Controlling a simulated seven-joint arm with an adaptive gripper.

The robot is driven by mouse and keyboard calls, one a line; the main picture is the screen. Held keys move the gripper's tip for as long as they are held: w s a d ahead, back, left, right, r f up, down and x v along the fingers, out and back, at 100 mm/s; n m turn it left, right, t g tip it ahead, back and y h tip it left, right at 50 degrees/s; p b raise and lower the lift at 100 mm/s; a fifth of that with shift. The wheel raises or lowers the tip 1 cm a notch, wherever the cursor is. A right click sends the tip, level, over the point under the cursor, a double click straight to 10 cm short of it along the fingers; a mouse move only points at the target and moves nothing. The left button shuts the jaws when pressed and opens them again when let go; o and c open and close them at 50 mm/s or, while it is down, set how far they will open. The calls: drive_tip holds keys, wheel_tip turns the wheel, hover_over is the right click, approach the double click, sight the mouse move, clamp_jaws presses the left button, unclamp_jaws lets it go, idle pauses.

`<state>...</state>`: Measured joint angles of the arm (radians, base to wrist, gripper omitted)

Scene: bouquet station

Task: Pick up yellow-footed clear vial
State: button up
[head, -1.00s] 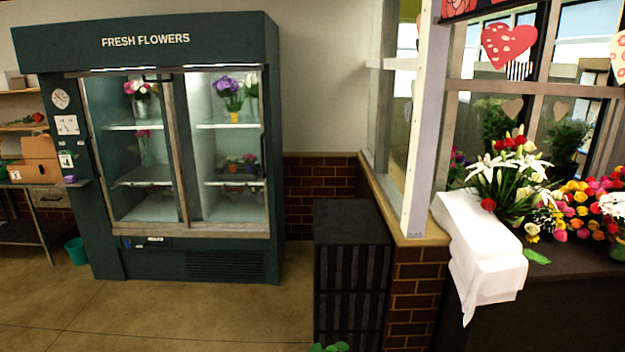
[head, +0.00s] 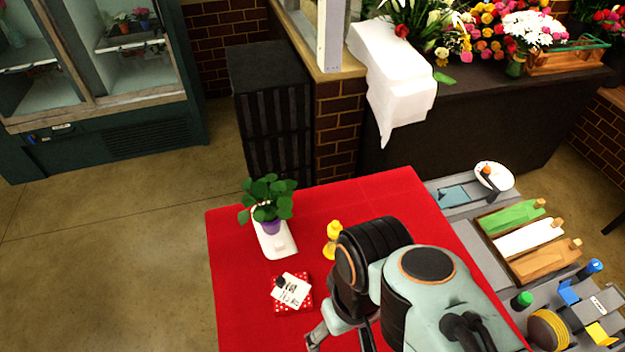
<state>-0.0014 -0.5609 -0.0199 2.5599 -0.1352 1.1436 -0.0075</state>
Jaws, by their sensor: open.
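A small item with a yellow top and a yellow foot (head: 331,251) stands upright on the red table (head: 232,315) in the head view. It looks like the yellow-footed vial, but its clear part is too small to make out. My arm is close to its right side. My gripper (head: 343,340) is open at the bottom edge of the view, nearer the camera than this item and apart from it. The gripper's lower part is cut off by the frame, and nothing shows between the fingers.
A potted plant (head: 267,203) in a purple pot stands on a white tray (head: 284,245). A red dotted box (head: 304,303) with a white card lies left of my gripper. A grey worktop at right holds wooden trays (head: 552,265), a green-capped bottle (head: 522,301) and a plate (head: 503,177).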

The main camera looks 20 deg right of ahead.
drive_tip(key=w+r+t, duration=0.3)
drive_tip(key=w+r, duration=0.1)
drive_tip(key=w, duration=0.6)
drive_tip(key=m+g, duration=0.1)
hover_over(335, 230)
drive_tip(key=w+a, duration=0.1)
drive_tip(key=w, duration=0.1)
wheel_tip(335, 230, down, 10)
drive_tip(key=f, duration=0.4)
drive_tip(key=s+f+g, duration=0.1)
drive_tip(key=f, duration=0.3)
drive_tip(key=d+f+g, duration=0.1)
drive_tip(key=f, duration=0.3)
drive_tip(key=shift+s+d+f+h, duration=0.1)
drive_tip(key=shift+s+f+h, duration=0.2)
drive_tip(key=shift+h, duration=0.1)
drive_tip(key=shift+w+f, duration=0.1)
drive_tip(key=shift+f, duration=0.4)
clamp_jaws()
